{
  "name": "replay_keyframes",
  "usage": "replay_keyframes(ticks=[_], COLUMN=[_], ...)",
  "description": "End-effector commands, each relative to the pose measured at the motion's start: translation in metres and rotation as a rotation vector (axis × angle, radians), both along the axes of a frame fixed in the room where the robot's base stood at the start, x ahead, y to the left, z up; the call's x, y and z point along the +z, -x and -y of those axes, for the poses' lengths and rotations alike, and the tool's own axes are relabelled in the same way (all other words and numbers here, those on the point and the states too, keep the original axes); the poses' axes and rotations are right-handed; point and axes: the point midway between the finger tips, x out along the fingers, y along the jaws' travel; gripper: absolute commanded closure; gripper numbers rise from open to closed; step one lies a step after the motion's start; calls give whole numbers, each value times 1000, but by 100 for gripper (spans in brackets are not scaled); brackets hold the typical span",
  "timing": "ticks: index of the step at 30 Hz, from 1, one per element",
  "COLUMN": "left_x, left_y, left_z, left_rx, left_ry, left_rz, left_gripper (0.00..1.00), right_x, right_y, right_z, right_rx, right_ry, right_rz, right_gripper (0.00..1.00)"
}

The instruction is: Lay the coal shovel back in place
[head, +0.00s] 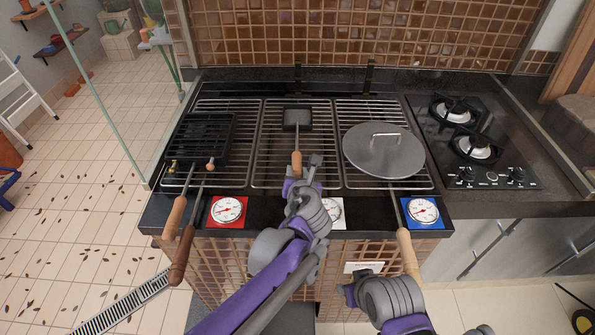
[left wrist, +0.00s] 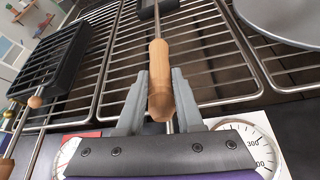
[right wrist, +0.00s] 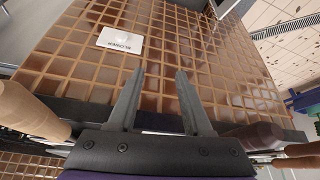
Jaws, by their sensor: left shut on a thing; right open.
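The coal shovel (head: 297,118) has a small dark square pan and a wooden handle. In the head view it lies over the middle grate (head: 268,150), pan pointing to the back. My left gripper (head: 300,172) is shut on its handle. In the left wrist view the wooden handle (left wrist: 160,80) sits between the two fingers (left wrist: 158,72); whether the pan touches the bars is hard to tell. My right gripper (head: 352,285) is low in front of the counter. In the right wrist view its fingers (right wrist: 160,75) are apart with nothing between them.
A black grilling basket (head: 198,138) with wooden handles lies on the left grate. A round grey lid (head: 384,150) covers part of the right grate. Red, white and blue dial plates (head: 228,209) line the front edge. A gas hob (head: 470,150) stands right.

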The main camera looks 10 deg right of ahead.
Motion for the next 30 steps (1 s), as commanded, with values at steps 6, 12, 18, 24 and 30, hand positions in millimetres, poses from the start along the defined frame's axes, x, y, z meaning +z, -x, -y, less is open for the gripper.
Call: replay_keyframes(ticks=[6, 12, 18, 24, 30], left_x=[1, 1, 1, 10, 29], left_y=[0, 0, 1, 20, 57], left_z=[0, 0, 0, -1, -4], left_rx=[0, 0, 0, -2, -3], left_ry=[0, 0, 0, 0, -1], left_rz=[1, 0, 0, 0, 1], left_gripper=[48, 30, 30, 30, 30], right_x=[1, 1, 1, 0, 1], right_y=[0, 0, 0, 0, 0], right_z=[0, 0, 0, 0, 0], right_rx=[0, 0, 0, 0, 0], right_ry=[0, 0, 0, 0, 0], right_rz=[0, 0, 0, 0, 0], right_gripper=[50, 50, 50, 50, 50])
